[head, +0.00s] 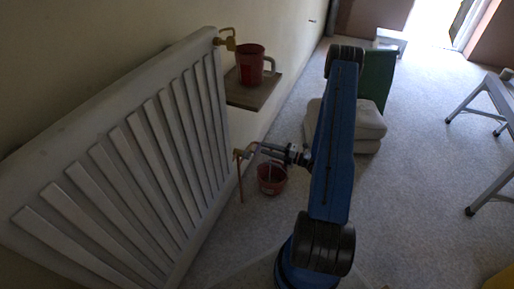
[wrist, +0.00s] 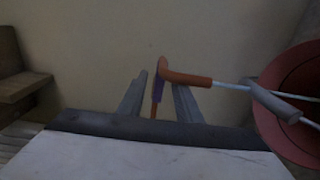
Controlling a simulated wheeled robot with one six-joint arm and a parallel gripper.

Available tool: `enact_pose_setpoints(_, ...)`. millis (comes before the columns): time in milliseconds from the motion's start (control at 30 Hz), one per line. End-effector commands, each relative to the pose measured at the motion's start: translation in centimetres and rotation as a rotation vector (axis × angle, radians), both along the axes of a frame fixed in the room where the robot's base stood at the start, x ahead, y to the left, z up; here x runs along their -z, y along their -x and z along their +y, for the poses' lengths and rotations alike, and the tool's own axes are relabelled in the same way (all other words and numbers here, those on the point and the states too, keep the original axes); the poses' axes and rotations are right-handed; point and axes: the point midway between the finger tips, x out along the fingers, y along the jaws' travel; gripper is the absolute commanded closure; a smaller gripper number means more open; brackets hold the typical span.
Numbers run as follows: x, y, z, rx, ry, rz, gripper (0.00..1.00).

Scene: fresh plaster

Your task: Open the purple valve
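The purple valve (wrist: 158,86) shows in the wrist view as a small, dark purple piece on an orange-copper pipe (wrist: 186,78) with an elbow. It lies between the two fingers of my gripper (wrist: 160,94), with a gap to each side. My gripper appears open around it; contact is not visible. In the head view my gripper (head: 253,151) reaches left to the copper pipe (head: 240,180) at the radiator's lower right end. The purple colour is too small or hidden to make out there.
The white radiator (head: 120,165) fills the left. A brass fitting (head: 226,39) is at its top corner. A red mug (head: 250,64) stands on a wall shelf (head: 252,94). A red bucket (head: 271,180) is on the floor below my gripper. Stacked sacks (head: 368,122) lie behind my arm.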

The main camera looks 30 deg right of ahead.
Motion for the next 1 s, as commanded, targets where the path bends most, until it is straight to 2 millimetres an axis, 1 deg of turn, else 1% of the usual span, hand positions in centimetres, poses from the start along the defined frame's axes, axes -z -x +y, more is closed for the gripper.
enact_pose_setpoints(800, 0.0, 6.3, -4.9, 0.002, 0.0, 0.0, 0.69)
enact_pose_setpoints(1000, 0.0, 7.6, -5.9, 0.001, 0.0, 0.0, 0.69)
